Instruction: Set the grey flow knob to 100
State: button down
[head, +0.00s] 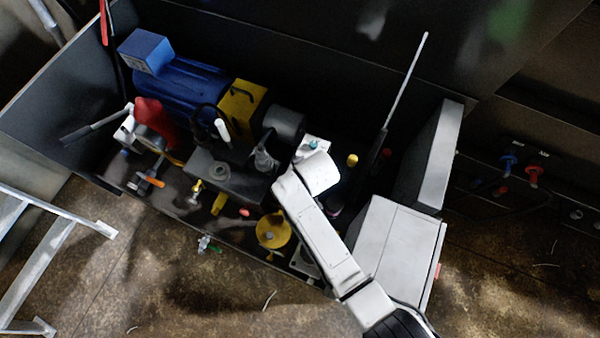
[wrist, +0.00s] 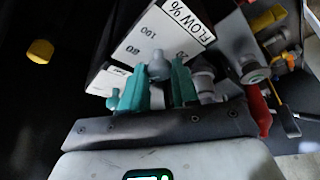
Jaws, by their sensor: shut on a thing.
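The grey flow knob (wrist: 158,67) sits in front of a white panel marked "FLOW %" (wrist: 150,38) in the wrist view. The numbers 100, 20 and one that looks like 60 or 80 show on the panel. My gripper (wrist: 158,84) has teal fingers, one on each side of the knob, and is shut on it. Which number the knob points to cannot be told. In the head view the white panel (head: 316,143) shows with a small teal spot, just beyond my white arm; the knob and most of my gripper are hidden there.
A blue motor (head: 185,82), a yellow coupling (head: 240,105) and a red part (head: 150,112) stand to the left. A yellow round cap (head: 272,232) is near the front edge. A long thin rod (head: 405,80) rises to the right, beside grey boxes (head: 398,245).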

jog(key=m, duration=0.2)
jog(key=m+h+b, duration=0.1)
jog(key=m, duration=0.1)
jog(key=shift+a+m+t+h, duration=0.2)
jog(key=shift+m+t+h, duration=0.1)
jog(key=shift+t, duration=0.1)
jog(key=m+h+b, duration=0.1)
jog(key=m, duration=0.1)
jog(key=m+h+b, duration=0.1)
jog(key=m, duration=0.1)
jog(key=shift+a+f+m, duration=0.1)
jog(key=shift+a+m, duration=0.1)
jog(key=shift+m, duration=0.1)
jog(key=m+b, duration=0.1)
jog(key=m, duration=0.1)
jog(key=m+g+h+b, duration=0.1)
jog(key=m+b, duration=0.1)
jog(key=m, duration=0.1)
jog(key=shift+w+a+h, duration=0.1)
jog(key=shift+a+h, duration=0.05)
jog(key=shift+h, duration=0.15)
jog(key=shift+m+g+h+b, duration=0.5)
jog(key=shift+m+b, duration=0.45)
jog(key=shift+m, duration=0.85)
jog(key=c, duration=0.9)
grip_release()
jog(key=shift+o, duration=0.2)
jog(key=v, duration=1.1)
jog(key=shift+w, duration=0.15)
